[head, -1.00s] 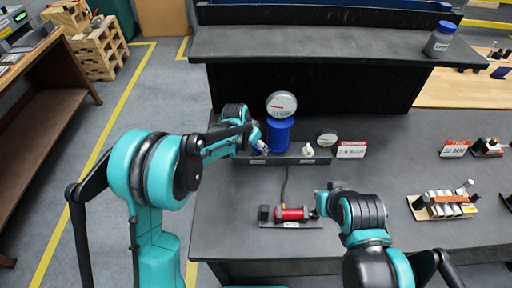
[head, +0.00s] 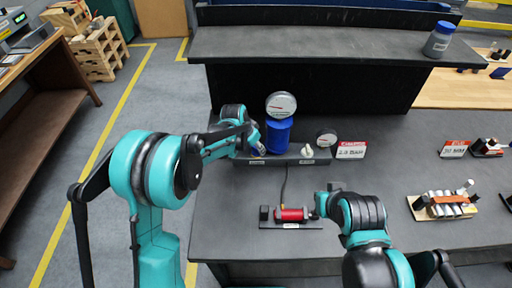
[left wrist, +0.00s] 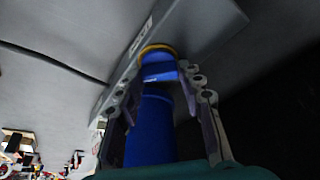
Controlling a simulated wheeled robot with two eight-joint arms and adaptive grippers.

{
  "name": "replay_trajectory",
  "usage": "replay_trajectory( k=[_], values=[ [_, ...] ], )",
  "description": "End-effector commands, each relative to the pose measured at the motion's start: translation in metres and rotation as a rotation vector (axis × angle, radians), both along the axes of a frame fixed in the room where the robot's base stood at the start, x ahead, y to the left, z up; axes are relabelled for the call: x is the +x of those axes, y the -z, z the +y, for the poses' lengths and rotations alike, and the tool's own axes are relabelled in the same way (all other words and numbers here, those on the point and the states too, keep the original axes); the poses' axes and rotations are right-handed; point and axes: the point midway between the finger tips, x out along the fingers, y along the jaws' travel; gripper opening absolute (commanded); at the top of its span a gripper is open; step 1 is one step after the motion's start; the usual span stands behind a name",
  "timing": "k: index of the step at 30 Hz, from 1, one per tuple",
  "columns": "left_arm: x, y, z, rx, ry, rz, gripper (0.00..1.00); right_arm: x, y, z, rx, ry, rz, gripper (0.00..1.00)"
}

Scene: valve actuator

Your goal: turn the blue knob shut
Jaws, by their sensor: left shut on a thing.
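The blue knob (left wrist: 158,70) with a yellow ring at its base sits on the grey panel, between my left gripper's fingers in the left wrist view. My left gripper (left wrist: 162,82) is shut on it. My right gripper (head: 318,204) is beside the right end of a red cylinder (head: 291,214). Its fingers are too small and covered to tell their state.
A blue tank (head: 280,136) with a round gauge (head: 281,105) above it stands close right of my left gripper. A small gauge (head: 326,138), a white lever (head: 308,150) and a red-and-white sign (head: 351,150) are farther right. A dark shelf (head: 310,43) rises behind.

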Motion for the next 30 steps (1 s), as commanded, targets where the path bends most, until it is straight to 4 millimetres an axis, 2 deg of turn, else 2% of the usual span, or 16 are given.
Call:
replay_trajectory(
  k=[21, 30],
  values=[
    [0.004, 0.000, 0.002, -0.002, 0.587, 0.000, 0.09, 0.000, 0.013, 0.000, 0.000, 0.000, 0.000, 0.00],
    [0.005, 0.000, 0.002, -0.001, 0.759, 0.001, 0.09, 0.000, 0.014, 0.000, 0.000, 0.000, 0.000, 0.00]
  ],
)
